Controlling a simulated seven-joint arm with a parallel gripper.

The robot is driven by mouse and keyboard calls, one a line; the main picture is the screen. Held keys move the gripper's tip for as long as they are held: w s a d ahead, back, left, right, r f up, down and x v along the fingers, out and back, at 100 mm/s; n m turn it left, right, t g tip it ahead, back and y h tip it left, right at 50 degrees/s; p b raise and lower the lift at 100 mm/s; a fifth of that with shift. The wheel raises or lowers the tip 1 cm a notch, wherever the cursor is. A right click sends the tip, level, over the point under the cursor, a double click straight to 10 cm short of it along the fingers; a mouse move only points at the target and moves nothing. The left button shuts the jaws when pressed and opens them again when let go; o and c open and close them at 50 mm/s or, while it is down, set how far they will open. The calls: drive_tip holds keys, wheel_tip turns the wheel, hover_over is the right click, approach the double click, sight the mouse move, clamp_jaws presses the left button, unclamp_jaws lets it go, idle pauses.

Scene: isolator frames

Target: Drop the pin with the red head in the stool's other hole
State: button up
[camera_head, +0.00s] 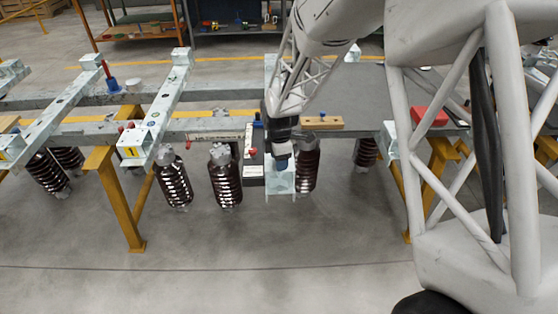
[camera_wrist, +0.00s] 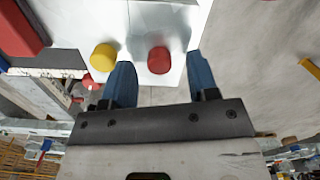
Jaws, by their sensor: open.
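In the wrist view a round red head (camera_wrist: 158,61) lies between my gripper's blue fingertips (camera_wrist: 161,70), with visible space on both sides. The fingers are open and apart from it. A yellow head (camera_wrist: 103,56) is just left of the left finger. Both heads stand over a pale surface (camera_wrist: 168,17), which seems to be the stool's top; the shafts and any holes are hidden. In the head view my gripper (camera_head: 281,160) points down at a pale galvanised stool-like piece (camera_head: 283,187) at the frame's front edge; the heads there are hidden.
A red block (camera_wrist: 16,30) is at the wrist view's upper left. Brown ribbed insulators (camera_head: 225,180) hang beside the galvanised piece. A wooden block (camera_head: 322,123) lies on the frame to the right. A red-headed pin (camera_head: 252,152) shows just left of my gripper. Open floor (camera_head: 215,255) lies in front.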

drive_tip(key=shift+r, duration=3.45)
drive_tip(key=shift+s+d+r, duration=0.2)
drive_tip(key=shift+r, duration=0.2)
drive_tip(key=s+d+r+m, duration=0.5)
drive_tip(key=s+r, duration=0.2)
drive_tip(key=r, duration=0.2)
drive_tip(key=s+d+r+m+t, duration=0.1)
drive_tip(key=s+d+r+m, duration=0.2)
drive_tip(key=s, duration=0.6)
drive_tip(key=s+d+r+m, duration=0.3)
drive_tip(key=s+m, duration=0.4)
drive_tip(key=s, duration=0.2)
drive_tip(key=s+d+r+m+t, duration=0.1)
drive_tip(key=s+d+r+m, duration=0.3)
drive_tip(key=s, duration=0.5)
drive_tip(key=shift+s+m+t, duration=0.15)
drive_tip(key=shift+m+t, duration=0.15)
drive_tip(key=shift+m, duration=0.8)
drive_tip(key=shift+d, duration=0.1)
